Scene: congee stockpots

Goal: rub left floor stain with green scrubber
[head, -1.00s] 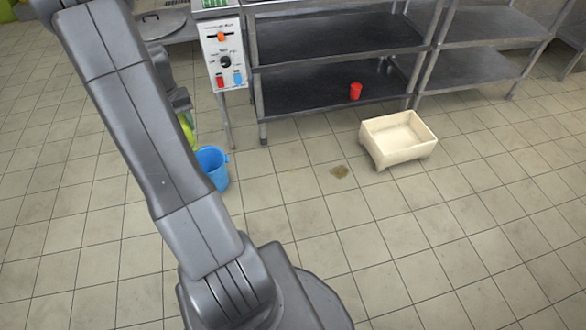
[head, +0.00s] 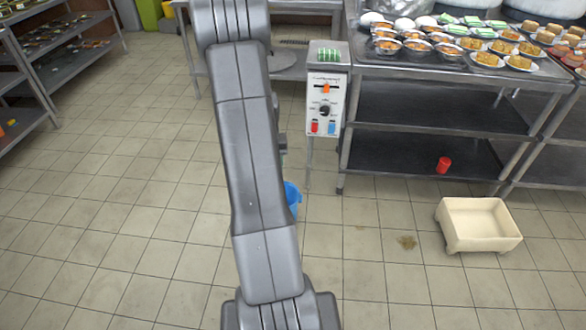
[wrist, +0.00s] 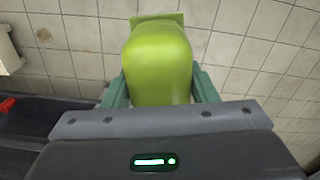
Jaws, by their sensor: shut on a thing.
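The green scrubber (wrist: 157,65) is a lime-green block with a rounded grip and a flatter pad at its far end. My gripper (wrist: 157,90) is shut on it in the wrist view, with one green finger on each side. One brown floor stain (head: 407,242) shows on the tiles in the head view, left of a cream tub. A brown stain (wrist: 43,35) also shows at the upper left of the wrist view, apart from the scrubber. I see no second stain.
The cream tub (head: 478,224) stands on the floor at right. A blue bucket (head: 292,198) is partly behind my arm. A control box (head: 325,103) stands beside steel shelving with a red cup (head: 443,165). The tiled floor at left is clear.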

